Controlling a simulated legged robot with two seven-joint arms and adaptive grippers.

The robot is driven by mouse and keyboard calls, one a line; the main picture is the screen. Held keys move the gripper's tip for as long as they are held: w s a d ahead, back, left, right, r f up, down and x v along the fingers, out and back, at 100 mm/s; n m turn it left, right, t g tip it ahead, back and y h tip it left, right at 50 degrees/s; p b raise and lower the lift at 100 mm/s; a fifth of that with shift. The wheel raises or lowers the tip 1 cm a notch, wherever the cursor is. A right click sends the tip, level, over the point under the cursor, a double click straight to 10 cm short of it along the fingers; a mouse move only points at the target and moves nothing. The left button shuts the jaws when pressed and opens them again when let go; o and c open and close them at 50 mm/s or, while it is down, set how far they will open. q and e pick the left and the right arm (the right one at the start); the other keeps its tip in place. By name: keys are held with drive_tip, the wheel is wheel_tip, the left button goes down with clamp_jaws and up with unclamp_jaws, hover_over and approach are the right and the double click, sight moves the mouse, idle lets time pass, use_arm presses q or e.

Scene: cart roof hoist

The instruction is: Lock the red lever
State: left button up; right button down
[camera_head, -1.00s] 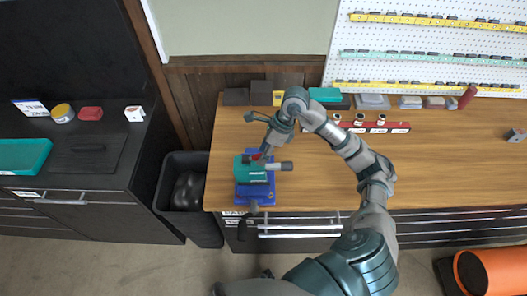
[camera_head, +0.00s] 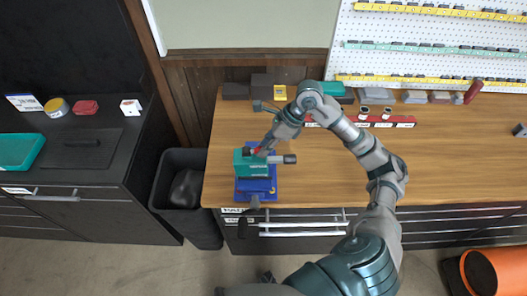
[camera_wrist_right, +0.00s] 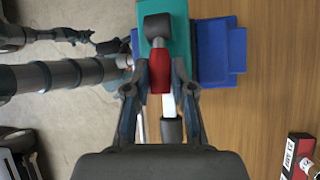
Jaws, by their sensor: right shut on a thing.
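The red lever (camera_wrist_right: 160,72) shows between my right gripper's fingers in the right wrist view, on top of a teal device (camera_wrist_right: 178,35) with a dark round knob. In the head view the teal device (camera_head: 252,163) stands on a blue base (camera_head: 256,188) at the bench's left end, and the lever is mostly hidden by my right gripper. My right gripper (camera_head: 263,149) reaches down onto it. Its fingers (camera_wrist_right: 160,90) are shut on the lever, one on each side.
The wooden bench (camera_head: 440,155) has free room to the right. Small boxes (camera_head: 262,83) and a red rack (camera_head: 390,121) stand along its back. A dark bin (camera_head: 180,190) stands on the floor left of the bench, beside a black counter (camera_head: 90,180).

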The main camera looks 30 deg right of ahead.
idle(0.3)
drive_tip(key=c, duration=1.2)
unclamp_jaws()
drive_tip(key=shift+o, duration=1.2)
drive_tip(key=shift+d, duration=0.1)
drive_tip(key=shift+w+d+f, duration=0.1)
drive_tip(key=v, duration=1.2)
drive_tip(key=shift+d+f, duration=0.1)
drive_tip(key=shift+d, duration=0.05)
